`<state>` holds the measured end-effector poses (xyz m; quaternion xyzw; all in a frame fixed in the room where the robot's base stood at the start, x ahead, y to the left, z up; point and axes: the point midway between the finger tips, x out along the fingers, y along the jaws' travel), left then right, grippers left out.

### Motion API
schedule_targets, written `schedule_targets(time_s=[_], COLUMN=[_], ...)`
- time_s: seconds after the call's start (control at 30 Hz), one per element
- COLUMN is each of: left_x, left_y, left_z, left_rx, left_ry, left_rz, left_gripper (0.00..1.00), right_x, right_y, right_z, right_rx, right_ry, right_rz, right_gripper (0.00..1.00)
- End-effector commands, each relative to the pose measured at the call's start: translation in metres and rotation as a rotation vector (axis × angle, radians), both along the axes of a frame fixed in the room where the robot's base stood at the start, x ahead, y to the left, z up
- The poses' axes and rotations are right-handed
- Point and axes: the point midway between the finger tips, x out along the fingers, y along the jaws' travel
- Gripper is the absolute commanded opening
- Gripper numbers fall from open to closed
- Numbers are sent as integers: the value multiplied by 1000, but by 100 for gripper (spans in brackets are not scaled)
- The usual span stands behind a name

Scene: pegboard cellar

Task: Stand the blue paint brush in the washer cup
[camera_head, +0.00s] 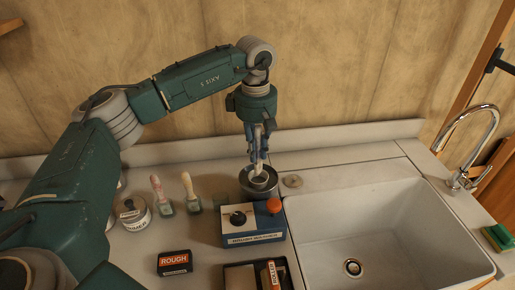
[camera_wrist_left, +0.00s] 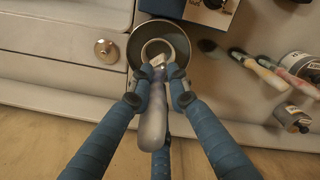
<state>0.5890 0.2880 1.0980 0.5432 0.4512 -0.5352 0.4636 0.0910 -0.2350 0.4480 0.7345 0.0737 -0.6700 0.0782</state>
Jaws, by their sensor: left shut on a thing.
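The washer cup (camera_head: 258,186) is a round metal cup at the back of the blue brush washer box (camera_head: 252,224). In the left wrist view the cup (camera_wrist_left: 132,50) shows a wide rim with a smaller ring inside. My left gripper (camera_head: 259,158) points down just over the cup. It is shut on the paint brush (camera_wrist_left: 152,125), whose grey-blue handle runs up between the fingers in the left wrist view. The brush's lower end is over or inside the cup's opening; I cannot tell how deep. My right gripper is not in view.
A white sink (camera_head: 350,230) with a chrome tap (camera_head: 466,140) is on the right. A black box marked ROUGH (camera_head: 174,263) and a dark tray (camera_head: 240,278) are in front.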

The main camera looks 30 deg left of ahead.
Motion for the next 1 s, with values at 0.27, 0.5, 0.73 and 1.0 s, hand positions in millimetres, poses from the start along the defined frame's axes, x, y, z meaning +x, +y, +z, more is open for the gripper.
schedule_targets(time_s=[0.27,0.5,0.73,1.0], left_x=[0,0,0,0], left_y=[0,0,0,0], left_z=[-29,-50,-65,-69], left_rx=[0,1,0,0], left_ry=[0,0,-1,-1], left_rz=[0,0,0,0], left_gripper=[0,0,0,0], right_x=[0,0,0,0], right_y=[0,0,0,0], right_z=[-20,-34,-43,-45], right_rx=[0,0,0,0], right_ry=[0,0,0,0], right_rz=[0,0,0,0], right_gripper=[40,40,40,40])
